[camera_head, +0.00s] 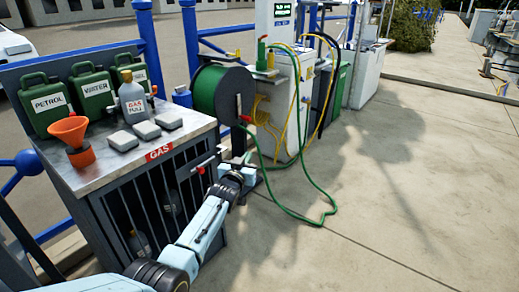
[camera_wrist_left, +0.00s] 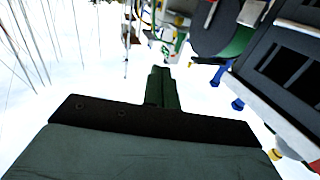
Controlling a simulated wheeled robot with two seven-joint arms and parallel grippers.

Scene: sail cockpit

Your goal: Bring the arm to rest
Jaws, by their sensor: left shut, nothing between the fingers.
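My left arm reaches in from the lower left in the head view, in front of the grey gas cabinet (camera_head: 210,245). My left gripper (camera_head: 247,166) is at the arm's far end, just right of the cabinet's front corner and below the green hose reel (camera_head: 214,92). In the left wrist view its dark green fingers (camera_wrist_left: 162,88) are together, with nothing seen between them. Whether the gripper touches the green hose (camera_head: 284,211) behind it is hard to tell. My right gripper is not in view.
Fuel cans, including the petrol can (camera_head: 45,104), a grey bottle (camera_head: 132,100) and an orange funnel (camera_head: 74,141) stand on the cabinet top. A white pump (camera_head: 283,130) stands behind the reel. The green hose loops onto the pavement. Open pavement (camera_head: 400,215) lies to the right.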

